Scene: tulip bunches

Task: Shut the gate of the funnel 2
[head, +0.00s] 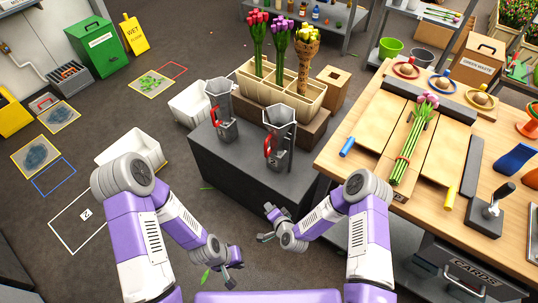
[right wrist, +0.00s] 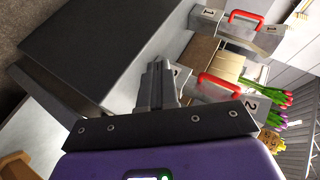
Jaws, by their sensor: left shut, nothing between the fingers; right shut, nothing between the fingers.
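Funnel 2 (head: 282,125) is the right one of two grey funnels on the dark cabinet (head: 240,170). Its red handle (head: 269,144) is on its left side in the head view. In the right wrist view, funnel 2 (right wrist: 195,85) shows beyond my fingers, with its red handle (right wrist: 217,84) and a label 2. I cannot tell how its gate stands. My right gripper (head: 265,237) is shut and empty, in front of the cabinet and apart from the funnel; it also shows in the right wrist view (right wrist: 157,80). My left gripper (head: 234,284) is shut and empty, lower down.
Funnel 1 (head: 219,100) stands left of funnel 2, also with a red handle. A wooden holder (head: 262,88) with tulip bunches is behind both. A wooden worktable (head: 340,165) is on the right. White bins (head: 150,146) stand on the floor to the left.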

